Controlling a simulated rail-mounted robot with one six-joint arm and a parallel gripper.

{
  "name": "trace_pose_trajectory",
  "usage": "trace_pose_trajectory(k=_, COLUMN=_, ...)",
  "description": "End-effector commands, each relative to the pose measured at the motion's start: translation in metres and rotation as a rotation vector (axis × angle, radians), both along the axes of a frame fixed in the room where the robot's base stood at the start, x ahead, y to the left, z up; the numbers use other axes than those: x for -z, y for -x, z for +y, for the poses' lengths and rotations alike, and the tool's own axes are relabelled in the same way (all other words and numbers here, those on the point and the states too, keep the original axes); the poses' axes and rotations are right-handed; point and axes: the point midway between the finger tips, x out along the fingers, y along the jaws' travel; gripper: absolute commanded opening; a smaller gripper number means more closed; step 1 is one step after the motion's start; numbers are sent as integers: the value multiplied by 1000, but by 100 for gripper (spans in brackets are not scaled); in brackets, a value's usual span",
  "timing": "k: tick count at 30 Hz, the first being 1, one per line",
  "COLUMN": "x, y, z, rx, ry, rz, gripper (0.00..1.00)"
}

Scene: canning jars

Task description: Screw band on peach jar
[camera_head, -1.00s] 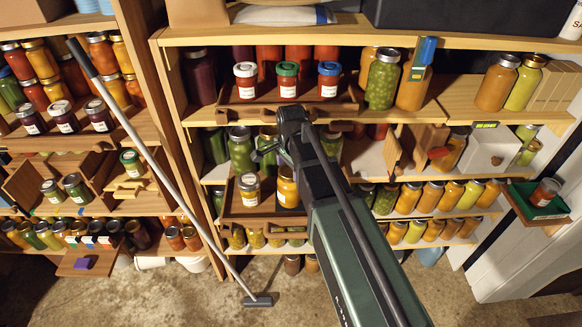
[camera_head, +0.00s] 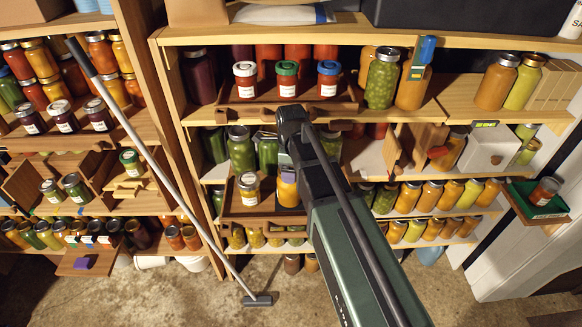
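The jar of orange contents, which looks like the peach jar (camera_head: 288,193), stands in a wooden tray (camera_head: 262,217) on the middle shelf. My gripper (camera_head: 287,170) points down right over this jar, at or just above its top. The gripper covers the jar's lid area, so I cannot see a band or whether the fingers touch it. The fingers are too small and hidden to tell open from shut. A jar with a silver lid and white label (camera_head: 248,189) stands just left of the peach jar in the same tray.
Above, a wooden tray holds three labelled jars with white (camera_head: 245,80), green (camera_head: 287,77) and blue (camera_head: 328,79) lids. Tall green jars (camera_head: 240,150) stand behind the peach jar. A long pole (camera_head: 160,165) leans at the left. My arm covers the right of the tray.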

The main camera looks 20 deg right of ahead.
Motion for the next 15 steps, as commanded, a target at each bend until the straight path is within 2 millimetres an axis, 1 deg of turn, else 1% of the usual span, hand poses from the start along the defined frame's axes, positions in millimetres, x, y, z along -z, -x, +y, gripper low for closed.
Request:
trace_pose_trajectory(k=2, x=0, y=0, z=0, rx=37, ry=0, rz=0, gripper=45)
trace_pose_trajectory(k=6, x=0, y=1, z=1, rx=287, ry=0, rz=0, gripper=45)
trace_pose_trajectory(k=9, x=0, y=1, z=1, rx=393, ry=0, rz=0, gripper=45)
trace_pose_trajectory(k=15, x=0, y=1, z=1, rx=400, ry=0, rz=0, gripper=45)
